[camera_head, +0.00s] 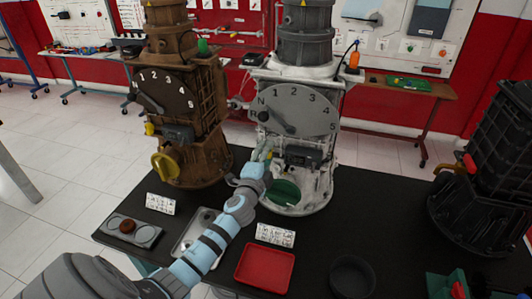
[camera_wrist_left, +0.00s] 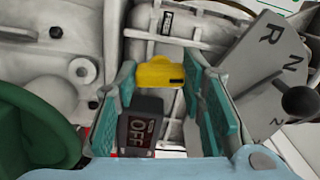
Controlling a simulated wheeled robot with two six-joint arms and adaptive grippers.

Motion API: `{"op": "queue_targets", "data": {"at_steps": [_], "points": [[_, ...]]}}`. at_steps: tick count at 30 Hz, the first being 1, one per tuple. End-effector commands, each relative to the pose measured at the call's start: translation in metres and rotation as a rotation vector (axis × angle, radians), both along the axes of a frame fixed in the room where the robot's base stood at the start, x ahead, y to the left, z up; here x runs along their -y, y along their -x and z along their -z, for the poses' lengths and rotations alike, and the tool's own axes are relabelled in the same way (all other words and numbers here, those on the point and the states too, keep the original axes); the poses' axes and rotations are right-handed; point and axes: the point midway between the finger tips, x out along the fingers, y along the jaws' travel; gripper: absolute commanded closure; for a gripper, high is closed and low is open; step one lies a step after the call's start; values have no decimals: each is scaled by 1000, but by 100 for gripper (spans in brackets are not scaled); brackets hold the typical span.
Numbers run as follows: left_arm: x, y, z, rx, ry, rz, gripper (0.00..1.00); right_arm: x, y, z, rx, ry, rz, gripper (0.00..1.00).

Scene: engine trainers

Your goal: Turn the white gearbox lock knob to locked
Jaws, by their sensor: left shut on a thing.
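The white gearbox (camera_head: 298,185) stands upright on the black table, with a grey gear dial marked R, N and 1 to 5 on its front. Its yellow lock knob (camera_wrist_left: 160,74) sits between the fingertips of my left gripper (camera_wrist_left: 160,80) in the left wrist view. The fingers are shut on the knob from both sides. In the head view my left gripper (camera_head: 262,156) reaches the gearbox's left front, below the dial, and mostly hides the knob. A dark display (camera_wrist_left: 140,133) reading OFF is close to the fingers. My right gripper is not in view.
A green handwheel (camera_head: 285,192) is just below the gripper. A brown gearbox (camera_head: 190,145) stands left and a black one (camera_head: 485,190) right. A red tray (camera_head: 265,268), a black bowl (camera_head: 352,276) and a metal tray (camera_head: 184,248) lie in front.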

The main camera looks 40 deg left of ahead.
Motion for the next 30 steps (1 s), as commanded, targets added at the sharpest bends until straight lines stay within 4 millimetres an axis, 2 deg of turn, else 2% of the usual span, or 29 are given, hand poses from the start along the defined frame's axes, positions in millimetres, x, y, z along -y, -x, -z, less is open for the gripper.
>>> {"op": "queue_targets", "data": {"at_steps": [12, 27, 28, 30], "points": [[0, 0, 2, -62, -167, 1, 91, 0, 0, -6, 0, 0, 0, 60], [0, 1, 3, -69, -187, 0, 91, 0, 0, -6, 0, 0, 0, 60], [0, 1, 3, -70, -186, 0, 60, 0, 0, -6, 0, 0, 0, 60], [0, 1, 3, -69, -187, 0, 49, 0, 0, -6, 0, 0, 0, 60]]}}
